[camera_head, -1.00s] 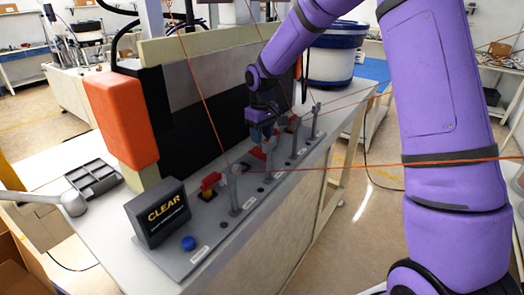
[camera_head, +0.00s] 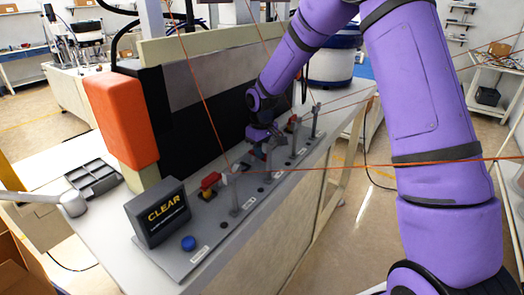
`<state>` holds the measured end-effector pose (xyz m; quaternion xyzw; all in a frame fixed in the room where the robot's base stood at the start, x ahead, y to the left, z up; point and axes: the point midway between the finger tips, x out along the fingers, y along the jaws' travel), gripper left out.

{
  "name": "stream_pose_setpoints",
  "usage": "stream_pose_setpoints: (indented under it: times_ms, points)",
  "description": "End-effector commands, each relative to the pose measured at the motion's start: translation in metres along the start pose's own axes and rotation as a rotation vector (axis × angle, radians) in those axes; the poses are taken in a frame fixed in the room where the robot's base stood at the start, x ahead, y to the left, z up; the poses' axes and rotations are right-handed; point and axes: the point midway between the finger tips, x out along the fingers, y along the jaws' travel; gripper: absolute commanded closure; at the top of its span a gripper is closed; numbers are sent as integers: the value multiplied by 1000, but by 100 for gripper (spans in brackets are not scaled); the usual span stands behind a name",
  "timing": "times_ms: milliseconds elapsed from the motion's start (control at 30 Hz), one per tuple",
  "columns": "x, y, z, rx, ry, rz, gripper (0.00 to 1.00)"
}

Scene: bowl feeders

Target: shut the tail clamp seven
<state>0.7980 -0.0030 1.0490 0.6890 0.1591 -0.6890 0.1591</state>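A grey board on the bench carries a row of small clamps with red handles and upright grey posts. The nearest clamp (camera_head: 210,182) has a raised red handle and stands behind the "CLEAR" box. A farther clamp (camera_head: 292,121) shows red beyond my gripper. My gripper (camera_head: 264,147) points down over the middle of the row, close to a clamp there that it mostly hides. Its fingers are small and partly covered, so I cannot tell whether they are open or touch that clamp. The labels are too small to read, so I cannot tell which clamp is number seven.
The black "CLEAR" box (camera_head: 159,213) and a blue button (camera_head: 188,243) sit at the board's near end. An orange padded block (camera_head: 121,121) and a dark panel stand behind the row. A grey tray (camera_head: 93,177) lies at left. Thin orange lines cross the view.

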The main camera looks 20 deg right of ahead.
Motion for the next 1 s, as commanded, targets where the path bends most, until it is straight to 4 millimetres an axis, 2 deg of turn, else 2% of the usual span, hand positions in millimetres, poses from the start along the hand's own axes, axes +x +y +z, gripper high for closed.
stream_pose_setpoints:
  times_ms: [167,400,667,700,800,1000]
  points:
    - [0,-1,0,9,0,0,100]
    - [0,-6,0,123,0,0,100]
    - [0,-6,0,129,0,0,100]
    - [0,-6,0,129,0,0,78]
    - [0,-6,0,129,0,0,60]
    - [0,-6,0,129,0,0,60]
